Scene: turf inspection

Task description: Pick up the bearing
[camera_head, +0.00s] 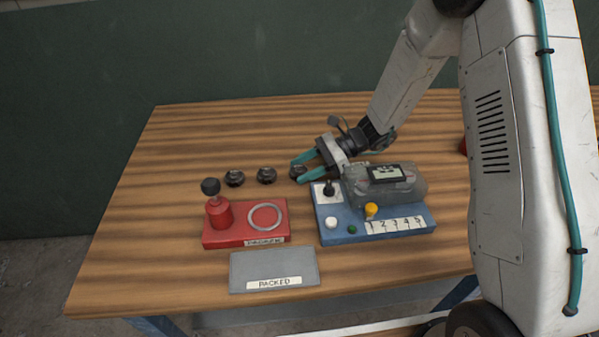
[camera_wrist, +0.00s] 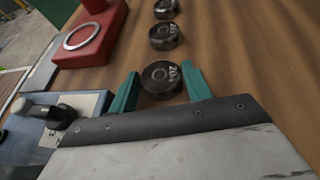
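Three dark round bearings stand in a row on the wooden table: the left bearing (camera_head: 234,178), the middle bearing (camera_head: 266,175) and the right bearing (camera_head: 297,172). My gripper (camera_head: 298,171) has teal fingers and is at the right bearing. In the wrist view the fingers of my gripper (camera_wrist: 160,84) are apart, with the near bearing (camera_wrist: 161,78) between their tips. A gap shows at the right finger; whether the left finger touches it I cannot tell. The other bearings (camera_wrist: 164,36) (camera_wrist: 166,9) lie farther along the row.
A red block (camera_head: 245,222) with a black-knobbed lever and a ring stands in front of the row. A blue panel (camera_head: 378,226) with buttons and a clear housing is right of it. A grey "PACKED" plate (camera_head: 274,262) lies at the front. The table's left side is clear.

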